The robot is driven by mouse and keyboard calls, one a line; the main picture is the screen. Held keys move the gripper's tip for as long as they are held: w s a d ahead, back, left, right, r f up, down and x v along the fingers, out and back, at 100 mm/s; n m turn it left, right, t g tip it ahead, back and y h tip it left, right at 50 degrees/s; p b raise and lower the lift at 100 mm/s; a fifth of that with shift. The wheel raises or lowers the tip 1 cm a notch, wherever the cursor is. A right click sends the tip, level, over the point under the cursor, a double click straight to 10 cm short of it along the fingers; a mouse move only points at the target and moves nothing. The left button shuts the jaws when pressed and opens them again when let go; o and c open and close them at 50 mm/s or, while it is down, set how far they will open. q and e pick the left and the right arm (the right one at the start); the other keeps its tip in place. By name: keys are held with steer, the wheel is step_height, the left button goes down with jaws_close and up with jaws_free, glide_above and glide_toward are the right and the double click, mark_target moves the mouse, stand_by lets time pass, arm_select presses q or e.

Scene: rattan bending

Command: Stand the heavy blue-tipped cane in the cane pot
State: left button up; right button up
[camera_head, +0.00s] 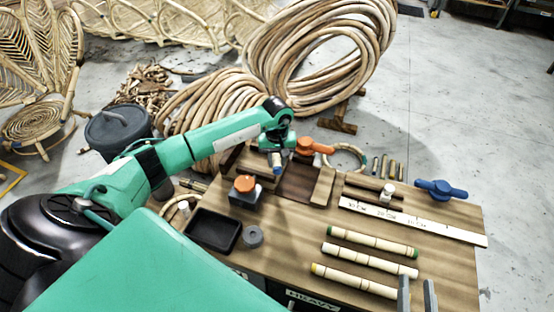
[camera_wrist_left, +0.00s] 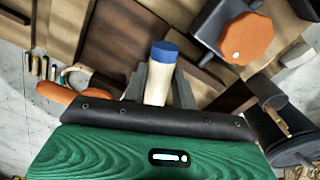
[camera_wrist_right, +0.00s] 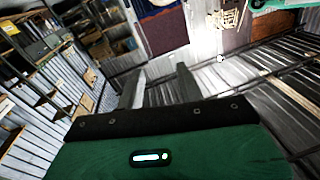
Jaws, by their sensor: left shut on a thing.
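My left gripper (camera_head: 276,150) is shut on the blue-tipped cane (camera_head: 277,168) and holds it above the far left part of the bench, blue end downward. In the left wrist view the pale cane with its blue tip (camera_wrist_left: 164,52) sits between the fingers; its other end is hidden. A dark grey pot-like container (camera_head: 117,132) stands left of the bench, behind my left arm; I cannot tell if it is the cane pot. My right gripper (camera_head: 417,297) is at the front right of the bench, fingers apart and empty.
Green-ended (camera_head: 372,242), plain (camera_head: 370,261) and yellow-ended (camera_head: 352,281) canes lie at the front right. A black tray (camera_head: 213,247), an orange-knobbed block (camera_head: 245,186), a white ruler (camera_head: 455,232) and a blue clamp (camera_head: 440,189) are also on the bench. Rattan coils (camera_head: 325,55) stand behind.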

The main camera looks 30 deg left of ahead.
arm_select(q)
steer(key=shift+f+b, duration=0.3)
steer(key=shift+f, duration=0.15)
arm_select(e)
steer(key=r, duration=0.1)
steer(key=r+t, duration=0.1)
steer(key=w+d+r+t, duration=0.1)
steer(key=shift+r, duration=0.4)
arm_select(q)
steer(key=o, duration=1)
arm_select(e)
steer(key=shift+d, duration=0.1)
